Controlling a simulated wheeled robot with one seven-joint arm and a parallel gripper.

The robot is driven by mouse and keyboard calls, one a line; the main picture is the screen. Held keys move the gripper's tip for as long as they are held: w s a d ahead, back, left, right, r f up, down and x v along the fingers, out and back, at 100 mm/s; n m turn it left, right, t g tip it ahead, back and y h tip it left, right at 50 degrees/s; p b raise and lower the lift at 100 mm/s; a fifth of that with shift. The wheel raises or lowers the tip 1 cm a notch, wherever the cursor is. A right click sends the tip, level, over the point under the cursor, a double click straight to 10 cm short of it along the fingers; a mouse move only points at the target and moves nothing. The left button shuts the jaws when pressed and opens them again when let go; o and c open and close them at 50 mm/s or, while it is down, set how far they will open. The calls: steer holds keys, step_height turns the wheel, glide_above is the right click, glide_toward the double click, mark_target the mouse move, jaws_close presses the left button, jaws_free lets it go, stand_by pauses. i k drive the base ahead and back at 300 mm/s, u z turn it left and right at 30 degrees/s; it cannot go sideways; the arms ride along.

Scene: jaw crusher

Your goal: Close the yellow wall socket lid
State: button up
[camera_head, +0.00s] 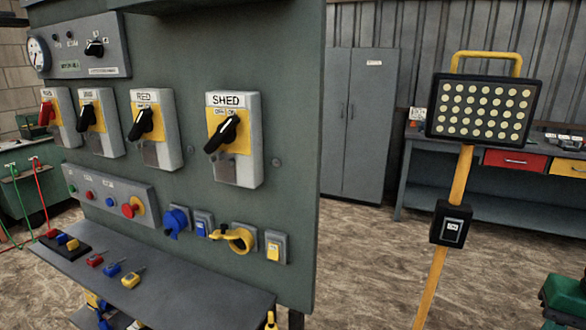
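The yellow wall socket (241,240) sits low on the green-grey panel, on a grey plate. Its yellow round part shows a dark area in the middle, and a yellow piece, seemingly its lid, sticks out to the left. The lid looks open, but it is small and its exact angle is hard to tell. My gripper is not in view, and nothing touches the socket.
A blue socket (177,222) and a blue switch (204,224) are left of it; a yellow switch (274,247) is right of it. A grey shelf (190,300) with padlocks juts out below. A work lamp (480,108) stands right. Floor between panel and lamp is clear.

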mark_target(222, 233)
steer(key=u, duration=2.1)
steer(key=k, duration=0.7)
steer(key=z, duration=0.5)
steer(key=i, duration=1)
